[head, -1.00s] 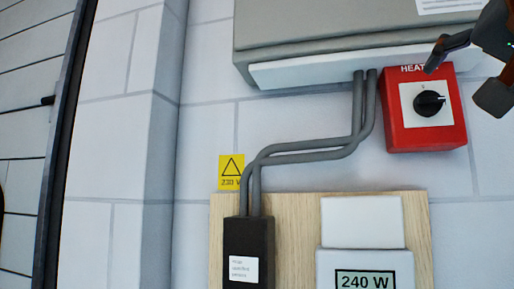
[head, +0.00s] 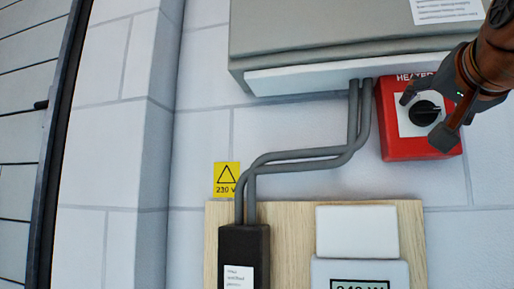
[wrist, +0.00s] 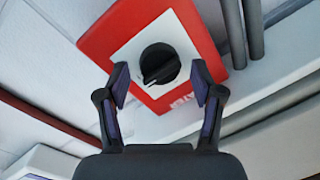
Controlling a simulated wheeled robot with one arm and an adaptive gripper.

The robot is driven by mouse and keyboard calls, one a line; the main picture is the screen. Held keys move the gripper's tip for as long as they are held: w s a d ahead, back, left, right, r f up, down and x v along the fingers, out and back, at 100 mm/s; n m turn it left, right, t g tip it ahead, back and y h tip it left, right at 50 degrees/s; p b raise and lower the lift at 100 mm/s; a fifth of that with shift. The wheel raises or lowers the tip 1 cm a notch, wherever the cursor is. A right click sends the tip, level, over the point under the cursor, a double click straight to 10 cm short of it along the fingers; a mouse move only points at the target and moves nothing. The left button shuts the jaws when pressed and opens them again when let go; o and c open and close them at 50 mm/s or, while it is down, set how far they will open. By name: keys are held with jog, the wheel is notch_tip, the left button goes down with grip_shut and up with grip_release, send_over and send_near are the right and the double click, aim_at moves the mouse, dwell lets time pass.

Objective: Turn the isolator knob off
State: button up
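The isolator knob (head: 424,112) is a round black knob on a white plate, set in a red box (head: 392,147) lettered "HEATER" in part. In the wrist view the knob (wrist: 160,64) sits between and just beyond my fingertips, with a pale pointer line on its face. My gripper (head: 424,117) is open, one finger on each side of the knob in the head view. In the wrist view my gripper (wrist: 160,82) shows a clear gap between its fingers and the knob, and nothing is held.
A grey cabinet (head: 300,35) hangs just above the red box. Two grey conduits (head: 358,120) run down close on its left to a black box (head: 243,245). A wooden board (head: 290,220) carries a display unit (head: 360,270) below.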

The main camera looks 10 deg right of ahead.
jog(key=c, duration=1)
jog(key=n+b, duration=0.1)
jog(key=n, duration=0.4)
jog(key=shift+w+r+g, duration=0.1)
jog(key=shift+g, duration=0.2)
jog(key=shift+a+r+n, duration=0.1)
jog(key=shift+a+n, duration=0.05)
jog(key=shift+n, duration=1.35)
dwell(0.5)
dwell(0.9)
